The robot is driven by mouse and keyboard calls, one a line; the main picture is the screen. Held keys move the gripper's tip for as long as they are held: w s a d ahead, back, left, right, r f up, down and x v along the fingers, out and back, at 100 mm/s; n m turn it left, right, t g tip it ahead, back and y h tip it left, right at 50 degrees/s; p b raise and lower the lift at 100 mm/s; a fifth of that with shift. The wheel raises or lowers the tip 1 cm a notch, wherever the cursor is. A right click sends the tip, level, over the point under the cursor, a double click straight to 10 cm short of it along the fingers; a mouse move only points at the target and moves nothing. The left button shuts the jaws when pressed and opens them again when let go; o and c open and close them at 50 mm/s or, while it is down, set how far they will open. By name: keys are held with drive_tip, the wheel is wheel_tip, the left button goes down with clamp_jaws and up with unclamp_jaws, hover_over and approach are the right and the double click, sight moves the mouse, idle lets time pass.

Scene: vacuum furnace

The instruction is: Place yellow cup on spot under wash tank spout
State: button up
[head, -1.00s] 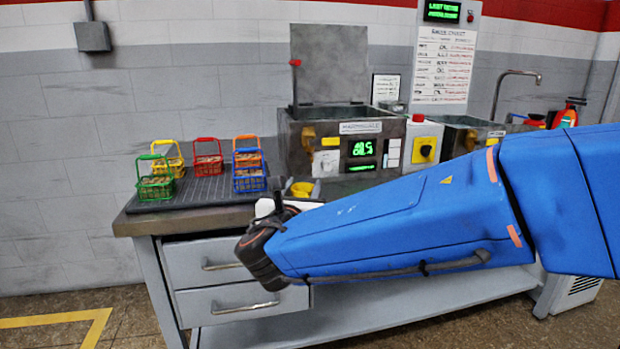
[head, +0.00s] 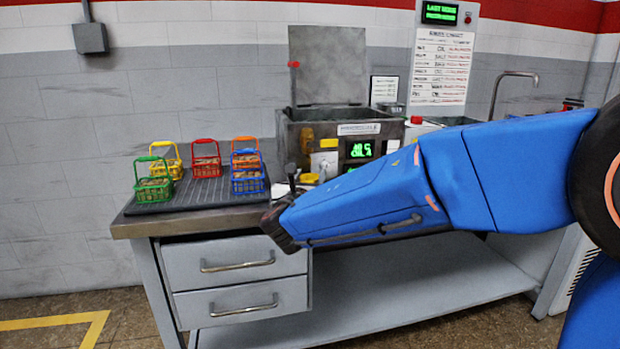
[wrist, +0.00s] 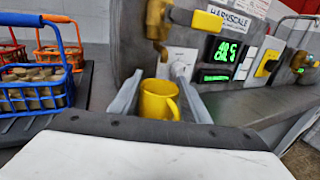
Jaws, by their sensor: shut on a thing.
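The yellow cup (wrist: 158,102) is upright between the two grey fingers of my gripper (wrist: 160,92) in the wrist view, its handle turned to the right. My gripper is shut on it. In the head view the cup (head: 309,178) shows small in front of the wash tank (head: 296,142), just past my arm's end. The brass spout (wrist: 157,22) comes down from the tank front above the cup in the wrist view. The spot beneath the spout is hidden behind the cup and gripper, and I cannot tell whether the cup touches the bench.
Several coloured wire baskets stand on a dark ribbed mat (head: 208,190) at the left; the blue basket (wrist: 35,85) is close left of my gripper. The tank's green display (head: 360,150) and a wall sink tap (head: 510,74) lie to the right. Drawers (head: 235,262) are below the bench.

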drive_tip(key=shift+f, duration=0.1)
drive_tip(key=o, duration=1)
drive_tip(key=shift+o, duration=0.2)
